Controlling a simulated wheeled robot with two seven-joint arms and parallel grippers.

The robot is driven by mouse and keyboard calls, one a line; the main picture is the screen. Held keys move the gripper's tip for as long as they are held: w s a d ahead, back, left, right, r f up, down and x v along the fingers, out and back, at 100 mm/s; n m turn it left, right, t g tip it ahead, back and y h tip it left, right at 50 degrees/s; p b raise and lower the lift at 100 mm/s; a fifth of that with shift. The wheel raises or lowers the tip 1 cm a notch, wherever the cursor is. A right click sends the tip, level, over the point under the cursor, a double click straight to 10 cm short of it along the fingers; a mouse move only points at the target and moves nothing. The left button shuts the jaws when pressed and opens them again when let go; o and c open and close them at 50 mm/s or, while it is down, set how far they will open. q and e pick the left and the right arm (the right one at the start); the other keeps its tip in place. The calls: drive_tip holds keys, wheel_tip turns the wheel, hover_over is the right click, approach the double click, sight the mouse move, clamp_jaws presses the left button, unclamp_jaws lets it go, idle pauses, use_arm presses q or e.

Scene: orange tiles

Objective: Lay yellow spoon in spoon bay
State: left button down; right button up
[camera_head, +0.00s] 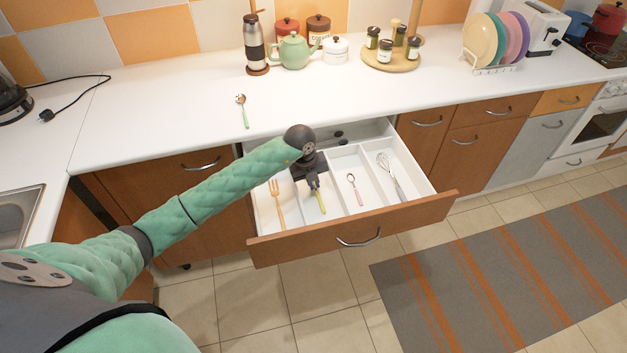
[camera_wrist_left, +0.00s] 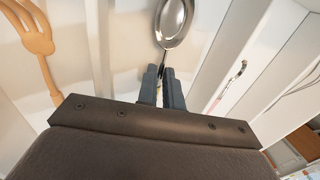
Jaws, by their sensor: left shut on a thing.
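My left gripper (camera_head: 314,183) is down inside the open drawer (camera_head: 357,237) and shut on the yellow spoon (camera_head: 321,202). In the left wrist view the gripper (camera_wrist_left: 165,75) holds the spoon's narrow part, and its metal bowl (camera_wrist_left: 173,22) sticks out beyond the fingers. The spoon is over the compartment between the fork's and the pink-handled spoon's. I cannot tell whether it touches the drawer floor. My right gripper is not in view.
A yellow fork (camera_head: 277,203) lies in the left compartment. A pink-handled spoon (camera_head: 355,189) and a whisk (camera_head: 390,175) lie in compartments to the right. A green-handled spoon (camera_head: 243,111) lies on the white counter (camera_head: 170,121).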

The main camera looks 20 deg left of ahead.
use_arm(q)
drive_tip(key=shift+f, duration=0.2)
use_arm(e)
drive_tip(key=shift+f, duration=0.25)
use_arm(q)
drive_tip(key=shift+f, duration=0.1)
drive_tip(key=c, duration=1.5)
unclamp_jaws()
drive_tip(key=shift+c, duration=0.2)
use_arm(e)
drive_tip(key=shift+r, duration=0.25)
